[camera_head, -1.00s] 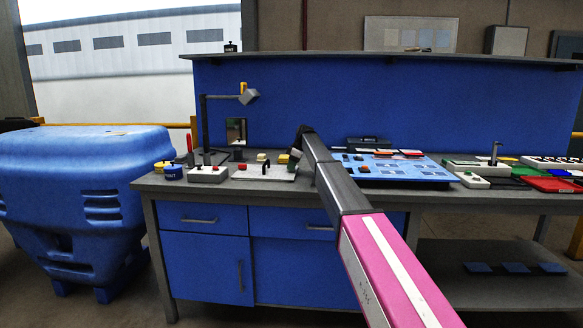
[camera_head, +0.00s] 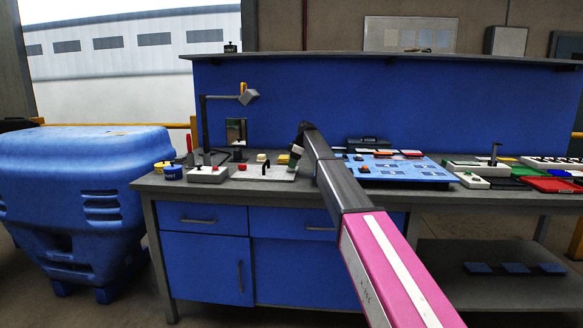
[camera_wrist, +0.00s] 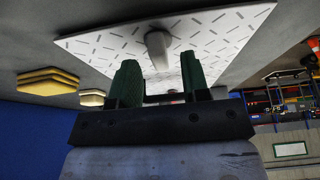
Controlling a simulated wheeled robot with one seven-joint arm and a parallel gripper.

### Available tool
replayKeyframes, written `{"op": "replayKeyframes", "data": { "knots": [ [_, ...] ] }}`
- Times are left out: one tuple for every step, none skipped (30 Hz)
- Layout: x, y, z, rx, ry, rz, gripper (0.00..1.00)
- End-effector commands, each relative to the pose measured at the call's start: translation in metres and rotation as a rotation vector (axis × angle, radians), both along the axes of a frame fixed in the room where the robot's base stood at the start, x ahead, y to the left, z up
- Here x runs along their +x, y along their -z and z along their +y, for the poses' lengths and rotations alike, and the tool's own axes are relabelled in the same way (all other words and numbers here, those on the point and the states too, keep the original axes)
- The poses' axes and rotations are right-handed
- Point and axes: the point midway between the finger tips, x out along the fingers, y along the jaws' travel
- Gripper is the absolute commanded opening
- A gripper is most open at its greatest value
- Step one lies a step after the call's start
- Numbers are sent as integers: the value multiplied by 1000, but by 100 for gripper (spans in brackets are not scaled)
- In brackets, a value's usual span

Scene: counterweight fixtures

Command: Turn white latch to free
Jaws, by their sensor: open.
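A pale grey-white upright bar (camera_wrist: 157,48), which looks like the latch, stands on a white plate with dark dashes (camera_wrist: 100,46) in the wrist view. My gripper (camera_wrist: 160,82) has its two dark green fingers apart, with the bar beyond them and in line with the gap. Nothing is seen held. A small reddish patch (camera_wrist: 173,92) shows low between the fingers, partly hidden. In the head view the white plate (camera_head: 250,174) lies on the bench, left of my gripper (camera_head: 295,153). The latch cannot be made out clearly there.
A yellow hexagonal block (camera_wrist: 47,81) and a paler one (camera_wrist: 92,98) lie beside the plate. A grey box with controls (camera_head: 207,175) and a lamp stand (camera_head: 204,125) are to the left. A blue panel (camera_head: 395,171) lies to the right on the bench (camera_head: 225,187).

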Motion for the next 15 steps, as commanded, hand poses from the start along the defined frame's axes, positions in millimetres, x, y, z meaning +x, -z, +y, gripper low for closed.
{"op": "replayKeyframes", "data": {
  "knots": [
    [0,-8,-3,0,0,-1,43],
    [0,-13,-5,1,1,-2,43],
    [1,-20,-8,1,1,-3,43],
    [1,-25,-10,1,1,-3,43],
    [0,-30,-12,1,1,-3,43],
    [0,-37,-15,0,1,-2,43],
    [0,-42,-17,0,1,-2,43],
    [0,-48,-20,0,1,-2,43],
    [0,-55,-22,0,1,-3,43],
    [0,-60,-24,0,1,-2,43],
    [0,-65,-26,0,0,-2,43],
    [-1,-70,-28,0,-1,-1,43],
    [-1,-73,-29,0,-1,-1,43],
    [-1,-76,-30,0,-1,-1,43],
    [-1,-79,-31,0,-1,-1,43]
  ]
}}
